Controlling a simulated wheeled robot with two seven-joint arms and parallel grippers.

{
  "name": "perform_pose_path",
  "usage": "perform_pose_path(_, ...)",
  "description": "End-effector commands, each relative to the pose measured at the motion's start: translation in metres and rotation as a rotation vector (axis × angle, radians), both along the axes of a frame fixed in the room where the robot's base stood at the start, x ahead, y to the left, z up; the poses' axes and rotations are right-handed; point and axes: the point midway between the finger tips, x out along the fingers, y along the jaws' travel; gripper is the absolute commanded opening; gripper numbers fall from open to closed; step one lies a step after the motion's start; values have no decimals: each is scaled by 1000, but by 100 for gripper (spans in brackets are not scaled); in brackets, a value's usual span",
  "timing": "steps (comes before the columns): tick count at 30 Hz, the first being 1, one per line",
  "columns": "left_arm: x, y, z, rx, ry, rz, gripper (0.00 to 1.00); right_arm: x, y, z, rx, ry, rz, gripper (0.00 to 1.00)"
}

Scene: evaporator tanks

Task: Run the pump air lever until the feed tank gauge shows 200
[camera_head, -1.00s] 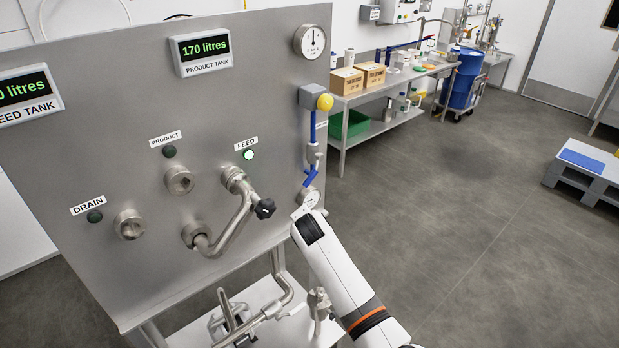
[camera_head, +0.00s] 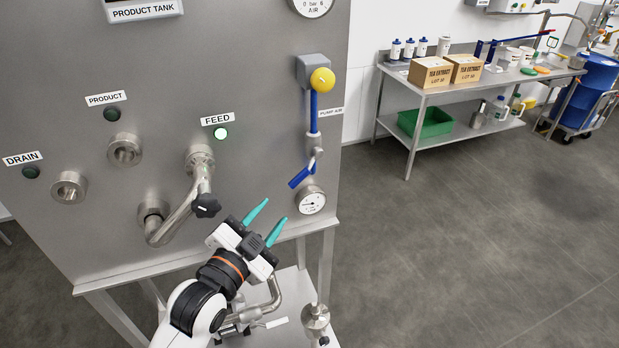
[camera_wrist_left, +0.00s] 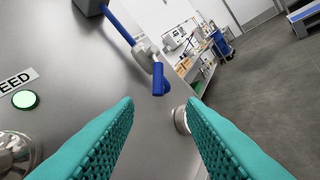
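The pump air lever (camera_head: 301,177) is a short blue handle on a valve under a blue hose, at the right side of the steel panel (camera_head: 255,110). It slants down to the left. In the left wrist view the blue handle (camera_wrist_left: 158,79) shows ahead, beyond the fingers. My left gripper (camera_head: 277,209) has two teal fingers spread apart, empty, below and left of the lever and apart from it. The fingers also show apart in the left wrist view (camera_wrist_left: 160,112). The feed tank gauge is out of view. My right gripper is not in view.
The bent feed pipe (camera_head: 184,213) with a black knob stands out left of my gripper. A lit green feed lamp (camera_head: 221,133) is above it. A bench (camera_head: 440,90) stands behind right; the floor between is clear.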

Motion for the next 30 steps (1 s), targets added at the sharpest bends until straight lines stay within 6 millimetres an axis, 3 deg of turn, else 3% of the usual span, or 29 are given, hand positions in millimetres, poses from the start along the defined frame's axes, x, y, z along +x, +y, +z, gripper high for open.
perform_pose_path(5,7,-5,7,1,-14,-5,37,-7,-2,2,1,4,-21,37)
perform_pose_path(21,91,-51,6,-1,-10,-4,37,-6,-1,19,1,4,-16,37)
perform_pose_path(30,104,-58,5,0,-11,-4,37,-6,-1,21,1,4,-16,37)
